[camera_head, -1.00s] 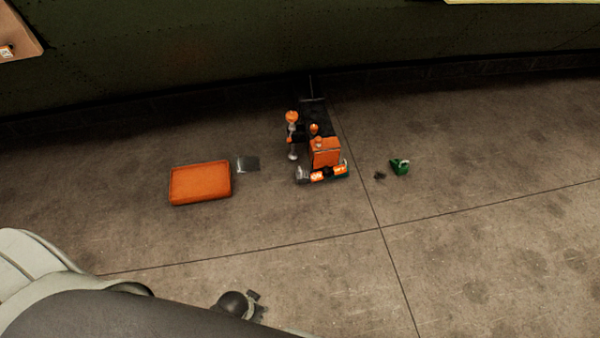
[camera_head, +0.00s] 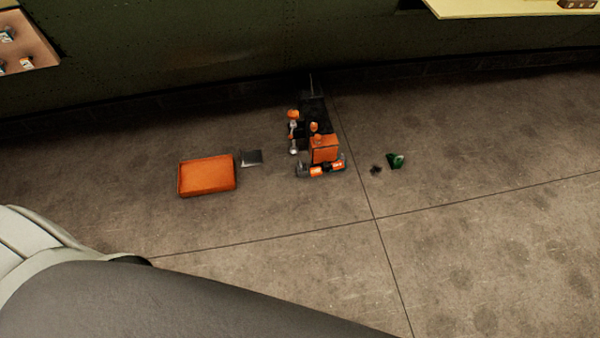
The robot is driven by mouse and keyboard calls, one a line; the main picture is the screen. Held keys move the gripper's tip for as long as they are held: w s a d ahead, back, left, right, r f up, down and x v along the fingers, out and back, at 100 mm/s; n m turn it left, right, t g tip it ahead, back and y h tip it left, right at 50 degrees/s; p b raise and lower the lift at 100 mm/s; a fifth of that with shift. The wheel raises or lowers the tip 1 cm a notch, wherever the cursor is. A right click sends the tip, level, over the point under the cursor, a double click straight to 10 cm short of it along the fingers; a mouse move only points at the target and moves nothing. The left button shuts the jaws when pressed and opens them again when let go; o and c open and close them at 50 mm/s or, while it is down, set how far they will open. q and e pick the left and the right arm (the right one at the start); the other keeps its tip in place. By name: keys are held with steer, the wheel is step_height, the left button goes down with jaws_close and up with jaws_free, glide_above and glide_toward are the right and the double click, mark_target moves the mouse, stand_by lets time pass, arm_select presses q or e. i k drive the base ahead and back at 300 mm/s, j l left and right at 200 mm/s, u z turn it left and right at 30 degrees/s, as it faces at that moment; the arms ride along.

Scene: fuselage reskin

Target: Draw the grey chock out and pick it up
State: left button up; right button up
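A small flat dark-grey piece (camera_head: 251,158) lies on the floor just right of the orange box. It may be the grey chock, but its shape is too small to tell. An orange and black wheeled machine (camera_head: 325,150) stands on the floor in the middle, with its back toward the dark green wall. I cannot make out a chock at its wheels. One of my arms crosses the lower left, well in front of these things. Neither of my grippers is in view.
An orange box (camera_head: 207,176) stands left of the machine. A small green object (camera_head: 396,161) and a small dark piece (camera_head: 376,169) lie to its right. A yellow panel edge (camera_head: 500,8) and a tan board (camera_head: 28,45) are at the top corners. The near right floor is clear.

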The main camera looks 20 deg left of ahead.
mark_target(302, 170)
steer(key=i+u, duration=0.1)
steer(key=u, duration=0.4)
steer(key=i+l+u, duration=0.1)
steer(key=u, duration=0.4)
steer(key=i+l+u, duration=0.1)
steer(key=l, duration=0.25)
steer(key=i+l+u, duration=0.25)
steer(key=i+l, duration=0.15)
steer(key=l, duration=0.3)
steer(key=i+l+u, duration=0.15)
steer(key=l, duration=0.2)
steer(key=i+l+u, duration=0.1)
steer(key=l, duration=0.3)
steer(key=i+l+u, duration=0.15)
steer(key=l, duration=0.25)
